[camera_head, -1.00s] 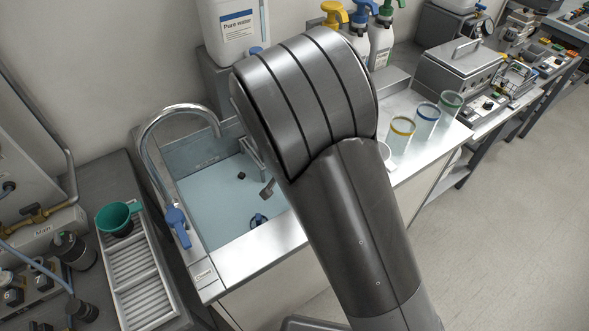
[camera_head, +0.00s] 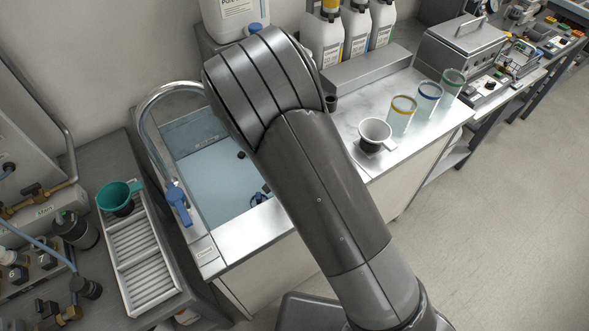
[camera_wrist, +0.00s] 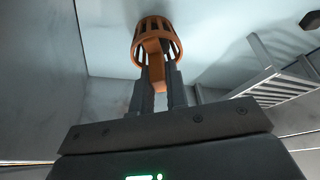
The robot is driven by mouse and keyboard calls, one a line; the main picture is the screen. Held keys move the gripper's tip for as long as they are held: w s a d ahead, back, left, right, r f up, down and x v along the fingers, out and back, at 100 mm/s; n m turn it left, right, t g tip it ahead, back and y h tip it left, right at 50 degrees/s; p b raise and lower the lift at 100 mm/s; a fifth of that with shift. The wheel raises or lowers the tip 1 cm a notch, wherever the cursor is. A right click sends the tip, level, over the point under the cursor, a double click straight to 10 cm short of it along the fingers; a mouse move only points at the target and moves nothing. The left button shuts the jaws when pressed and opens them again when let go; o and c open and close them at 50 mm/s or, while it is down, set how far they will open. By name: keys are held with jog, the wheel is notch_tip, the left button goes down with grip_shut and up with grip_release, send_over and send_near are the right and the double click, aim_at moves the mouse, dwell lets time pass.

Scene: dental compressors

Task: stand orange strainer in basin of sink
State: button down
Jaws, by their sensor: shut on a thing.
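The orange strainer (camera_wrist: 157,36) is a slotted cup with a tab, seen in the wrist view. My gripper (camera_wrist: 158,88) is shut on its tab and holds it beyond the fingertips. Pale blue and grey surfaces like those of the basin lie around it; I cannot tell whether the strainer touches the floor. In the head view the sink basin (camera_head: 213,188) is pale blue with a steel rim, and my arm covers its right part. My gripper and the strainer are hidden there behind my arm.
A curved faucet (camera_head: 147,118) with a blue lever (camera_head: 178,203) stands at the basin's left. A slatted rack (camera_wrist: 270,75) shows at right in the wrist view. A white funnel (camera_head: 375,134) and several glass beakers stand on the counter right of my arm. A green funnel (camera_head: 119,195) is at left.

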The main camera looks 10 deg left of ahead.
jog(key=shift+f, duration=0.2)
jog(key=shift+f, duration=1.05)
jog(key=c, duration=1.3)
grip_release()
jog(key=shift+c, duration=0.2)
jog(key=c, duration=0.4)
jog(key=shift+r, duration=0.1)
jog(key=shift+r, duration=3.85)
jog(key=shift+r, duration=0.1)
